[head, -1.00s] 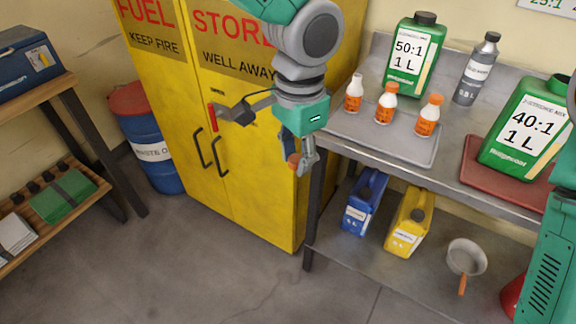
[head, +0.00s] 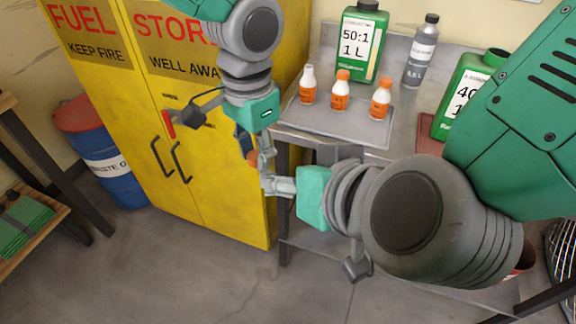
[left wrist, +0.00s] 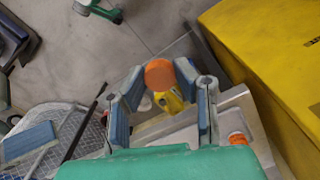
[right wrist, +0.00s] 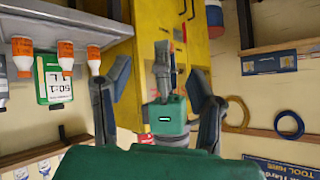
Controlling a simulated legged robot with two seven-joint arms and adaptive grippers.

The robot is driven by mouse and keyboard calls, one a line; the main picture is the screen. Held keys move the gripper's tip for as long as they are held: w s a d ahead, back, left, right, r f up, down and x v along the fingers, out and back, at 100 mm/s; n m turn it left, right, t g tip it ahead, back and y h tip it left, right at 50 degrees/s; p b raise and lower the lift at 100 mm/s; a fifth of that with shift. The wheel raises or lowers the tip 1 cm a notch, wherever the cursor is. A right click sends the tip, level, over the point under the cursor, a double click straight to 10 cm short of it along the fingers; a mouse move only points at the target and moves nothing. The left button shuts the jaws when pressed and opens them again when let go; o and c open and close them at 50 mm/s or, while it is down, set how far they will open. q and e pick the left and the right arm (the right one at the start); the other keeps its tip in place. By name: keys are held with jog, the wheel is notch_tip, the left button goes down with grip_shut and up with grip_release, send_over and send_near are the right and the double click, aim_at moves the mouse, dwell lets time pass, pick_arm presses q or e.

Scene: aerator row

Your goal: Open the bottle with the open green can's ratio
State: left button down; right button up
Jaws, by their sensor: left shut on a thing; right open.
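The green 40:1 can (head: 470,75) shows an uncapped neck; my right arm partly hides it. The green 50:1 can (head: 362,45) has a black cap. Three white bottles with orange labels stand on the tray: left bottle (head: 308,90), middle bottle (head: 340,97) and right bottle (head: 380,106). Their ratios are unreadable. The left one shows a white top; the others have orange tops. My left gripper (head: 259,158), in front of the yellow cabinet, is shut on what looks like an orange cap (left wrist: 159,73). My right gripper (right wrist: 160,78) is open, facing my left gripper close by.
The grey tray (head: 338,126) lies on the metal bench. A grey bottle (head: 420,55) stands behind the 40:1 can. The yellow cabinet (head: 220,170) is behind my left gripper, with a blue drum (head: 118,175) left of it. The floor in front is clear.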

aim_at(255, 161)
jog(key=x, duration=0.3)
jog(key=a+r+x, duration=0.1)
jog(key=x, duration=0.7)
jog(key=shift+w+a+r, duration=0.2)
jog(key=c, duration=1.1)
jog(key=o, duration=1.1)
jog(key=shift+a, duration=0.1)
jog(key=shift+s+r, duration=0.1)
